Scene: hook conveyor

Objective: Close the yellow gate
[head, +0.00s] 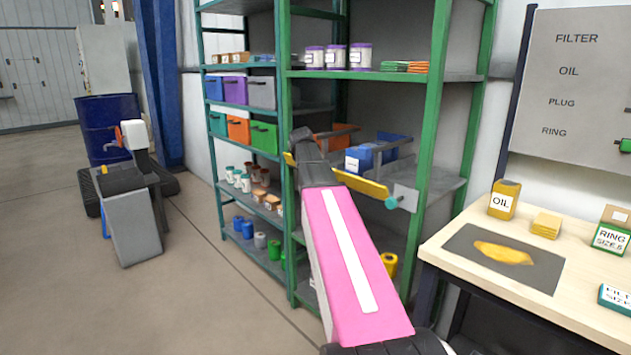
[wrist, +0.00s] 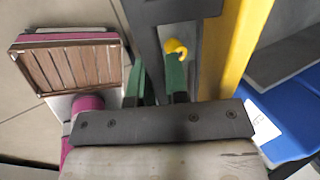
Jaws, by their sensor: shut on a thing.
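The yellow gate (head: 362,185) is a bar running across the front of the green shelf at mid height. Its right end is by a grey plate with a teal knob (head: 391,202). My gripper (head: 303,138) is at the bar's left part, near the green upright. In the wrist view the yellow gate (wrist: 232,45) runs beside the fingers, on their right. My green fingers (wrist: 160,84) are shut around a narrow dark grey part beside the bar. A small yellow knob (wrist: 176,48) shows just beyond the fingertips. The exact contact is partly hidden.
Behind the gate is a blue bin (head: 360,158), also seen in the wrist view (wrist: 285,112). A wooden table (head: 460,245) with boxes stands at the right. Green shelf uprights (head: 437,110) flank the arm. The floor (head: 200,290) at front left is clear.

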